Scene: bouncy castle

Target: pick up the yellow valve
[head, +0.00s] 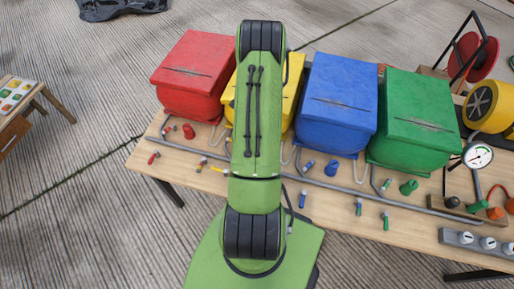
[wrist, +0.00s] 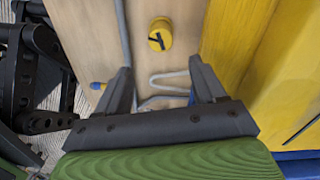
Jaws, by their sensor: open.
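The yellow valve (wrist: 160,36) is a short yellow cylinder with a dark mark on its top. In the wrist view it stands on the wooden table, beyond my fingertips and roughly in line with the gap between them. My gripper (wrist: 162,77) is open, with nothing between its fingers. In the head view my green arm reaches over the table and hides my gripper; I cannot make out the valve there.
The yellow box (wrist: 260,50) stands close to the right of the valve. Grey pipes run on the table (head: 335,200). Red (head: 190,75), blue (head: 338,90) and green (head: 415,110) boxes line the back. A gauge (head: 478,156) stands at the right.

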